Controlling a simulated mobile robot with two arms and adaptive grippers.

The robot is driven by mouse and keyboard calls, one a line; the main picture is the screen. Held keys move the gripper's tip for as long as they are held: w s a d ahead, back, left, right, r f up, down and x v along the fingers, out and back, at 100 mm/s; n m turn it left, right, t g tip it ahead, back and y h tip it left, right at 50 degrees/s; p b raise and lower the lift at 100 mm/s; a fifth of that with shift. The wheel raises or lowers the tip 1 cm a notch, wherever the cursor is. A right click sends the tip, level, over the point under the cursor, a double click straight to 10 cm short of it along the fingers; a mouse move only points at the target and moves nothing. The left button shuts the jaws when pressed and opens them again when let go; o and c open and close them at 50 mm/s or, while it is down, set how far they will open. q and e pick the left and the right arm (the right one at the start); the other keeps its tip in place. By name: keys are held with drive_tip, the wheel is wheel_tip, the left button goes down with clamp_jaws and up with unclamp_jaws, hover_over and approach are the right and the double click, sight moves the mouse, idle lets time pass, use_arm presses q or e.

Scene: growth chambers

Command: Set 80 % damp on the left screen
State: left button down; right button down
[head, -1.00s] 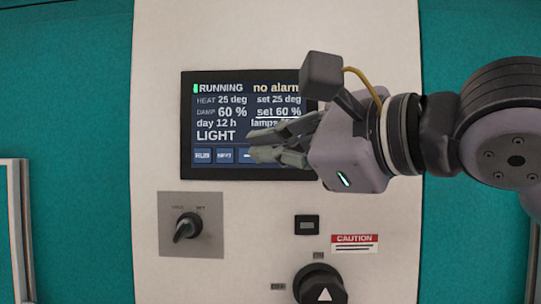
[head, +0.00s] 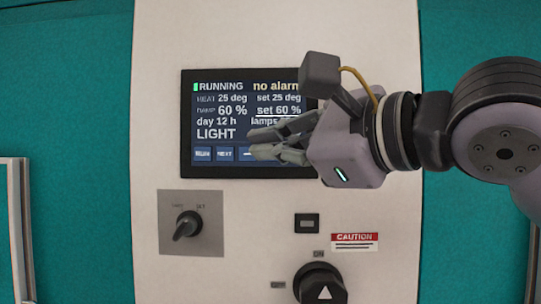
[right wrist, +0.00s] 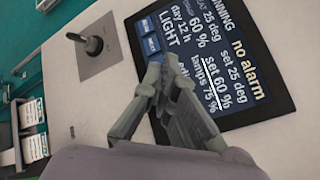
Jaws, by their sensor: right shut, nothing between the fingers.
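The screen (head: 222,171) is lit on the pale panel and reads RUNNING and no alarm. Its damp line shows 60 %, with set 60 % underlined. Heat reads 25 deg, set 25 deg. A row of blue buttons runs along its bottom edge, with a NEXT button (head: 225,154) and a minus button (head: 245,154) partly showing. My right gripper (head: 252,143) is shut and empty in front of the screen's lower right, hiding the buttons there. In the right wrist view its fingertips (right wrist: 158,73) lie over the button row; I cannot tell whether they touch. My left gripper is out of view.
Below the screen are a small switch (head: 187,225) on a grey plate, a black square button (head: 306,224), a caution label (head: 354,243) and a large round knob (head: 322,289). Teal walls flank the panel. The space left of the screen is clear.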

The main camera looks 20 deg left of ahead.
drive_tip(key=shift+w, duration=0.35)
idle(0.8)
drive_tip(key=shift+s, duration=0.1)
drive_tip(key=shift+s+d+b, duration=0.15)
drive_tip(key=shift+s+b, duration=0.5)
drive_tip(key=shift+b, duration=0.05)
drive_tip(key=shift+s+d+b, duration=0.25)
drive_tip(key=shift+s+b, duration=0.25)
drive_tip(key=shift+s, duration=0.3)
drive_tip(key=shift+s+d+b, duration=0.2)
drive_tip(key=shift+s+b, duration=0.3)
drive_tip(key=shift+s, duration=0.3)
drive_tip(key=shift+s+d+b, duration=0.25)
drive_tip(key=shift+s+b, duration=0.25)
drive_tip(key=shift+s, duration=0.3)
